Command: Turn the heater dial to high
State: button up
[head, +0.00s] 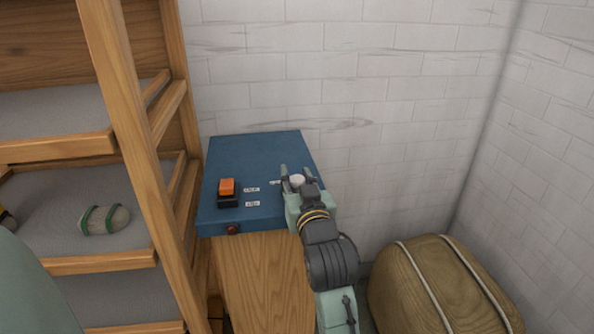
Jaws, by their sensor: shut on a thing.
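The heater control is a blue box (255,153) on a wooden stand in the middle of the head view. On its top are small white labels (252,190) whose writing is too small to read. A whitish round knob (297,180), which looks like the dial, shows between the fingers of my gripper (296,177) at the box's right side. My gripper is shut on this dial. The dial's pointer and setting are hidden or too small to tell. An orange switch (227,187) on a black base sits on the box's left, and a dark red knob (233,229) is on its front face.
A wooden shelf rack (134,120) stands close on the left, with a grey skein tied in green (105,220) on one shelf. A tan bale with pale straps (436,290) lies on the floor at right. A white brick wall (350,70) is behind the box.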

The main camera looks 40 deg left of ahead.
aim_at(295, 183)
jog(key=m+t+h, duration=0.1)
jog(key=m+t+h+p, duration=0.1)
jog(key=shift+s+a+r+m+t+h+p, duration=0.1)
jog(key=shift+s+a+m+t+h+p, duration=0.05)
jog(key=shift+m+t+h+p, duration=0.65)
jog(key=shift+m+t+h, duration=0.6)
jog(key=shift+h, duration=0.8)
jog(key=o, duration=1.1)
jog(key=shift+o, duration=0.2)
jog(key=v, duration=0.7)
jog(key=shift+d+f, duration=0.25)
